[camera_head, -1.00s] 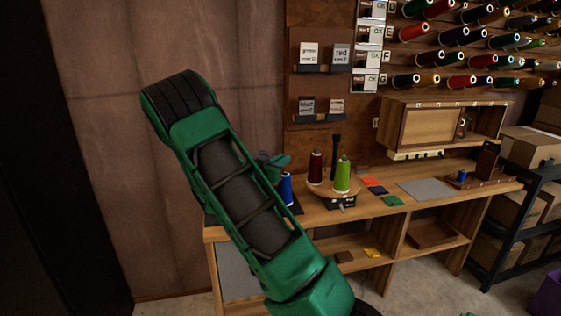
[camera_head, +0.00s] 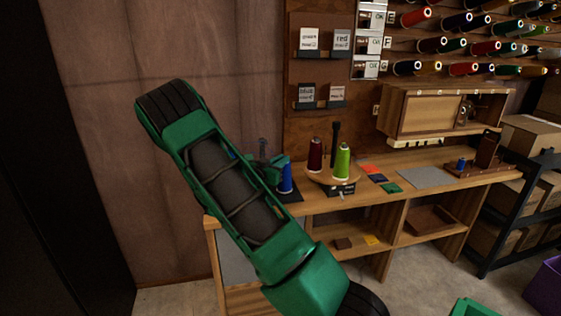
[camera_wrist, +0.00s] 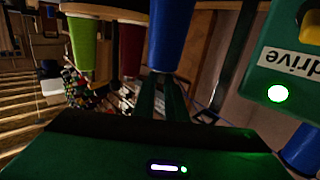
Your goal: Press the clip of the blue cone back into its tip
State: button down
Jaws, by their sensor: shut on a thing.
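The blue cone (camera_head: 285,179) stands upright on a dark mat (camera_head: 291,196) at the left end of the workbench. It shows upside down and large at the top of the wrist view (camera_wrist: 168,35), narrow end toward my gripper. My gripper (camera_head: 277,163) is at the tip, at the cone's upper left in the head view. Its narrow dark fingers (camera_wrist: 164,92) are shut at the cone's narrow end. The fingers hide the tip, and I cannot make out the clip.
A maroon cone (camera_head: 315,156) and a lime green cone (camera_head: 342,163) stand close right on a round wooden stand (camera_head: 327,179) with a dark post. Coloured squares (camera_head: 372,170) and a grey mat (camera_head: 424,177) lie further right.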

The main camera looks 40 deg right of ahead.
jog(key=shift+f, duration=0.15)
dwell(0.6)
jog(key=c, duration=1.7)
grip_release()
jog(key=shift+a, duration=0.15)
jog(key=v, duration=1)
jog(key=shift+a, duration=0.3)
